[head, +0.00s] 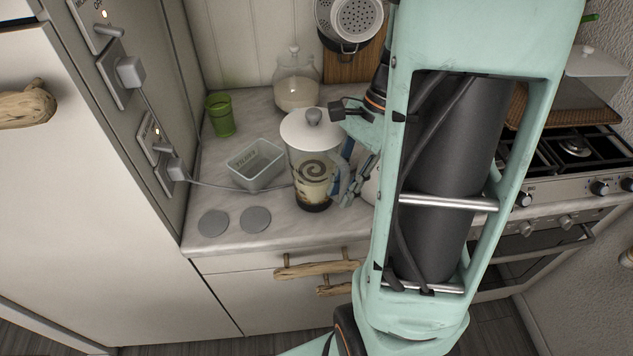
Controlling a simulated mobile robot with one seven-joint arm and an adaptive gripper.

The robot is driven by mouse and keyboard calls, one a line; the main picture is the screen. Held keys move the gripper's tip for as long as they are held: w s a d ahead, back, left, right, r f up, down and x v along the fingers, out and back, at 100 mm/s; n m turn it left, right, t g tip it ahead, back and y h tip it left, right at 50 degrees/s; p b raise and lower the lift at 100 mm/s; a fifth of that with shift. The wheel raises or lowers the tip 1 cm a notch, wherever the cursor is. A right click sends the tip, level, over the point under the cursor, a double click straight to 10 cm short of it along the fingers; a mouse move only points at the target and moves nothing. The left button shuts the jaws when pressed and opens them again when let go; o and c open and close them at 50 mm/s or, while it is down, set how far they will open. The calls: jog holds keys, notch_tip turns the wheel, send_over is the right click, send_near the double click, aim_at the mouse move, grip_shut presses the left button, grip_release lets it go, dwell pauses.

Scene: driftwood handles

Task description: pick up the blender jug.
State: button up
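The blender jug (313,172) stands upright on the countertop, in the middle of the head view. It has a clear body with a dark spiral, a white lid with a grey knob, and a dark bottom. My gripper (347,189) is low at the jug's right side, very close to it. My arm covers part of the gripper, and its fingers overlap the jug's right edge in the picture. I cannot tell whether they touch the jug or how far apart they are.
A grey tub (256,164) and two grey discs (235,221) lie left of the jug. A green cup (219,116) and a lidded glass jar (297,80) stand behind. A cord from the wall sockets crosses the counter (205,186). A gas stove (560,165) is at right.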

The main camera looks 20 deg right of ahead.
grip_shut()
jog(key=shift+r, duration=0.3)
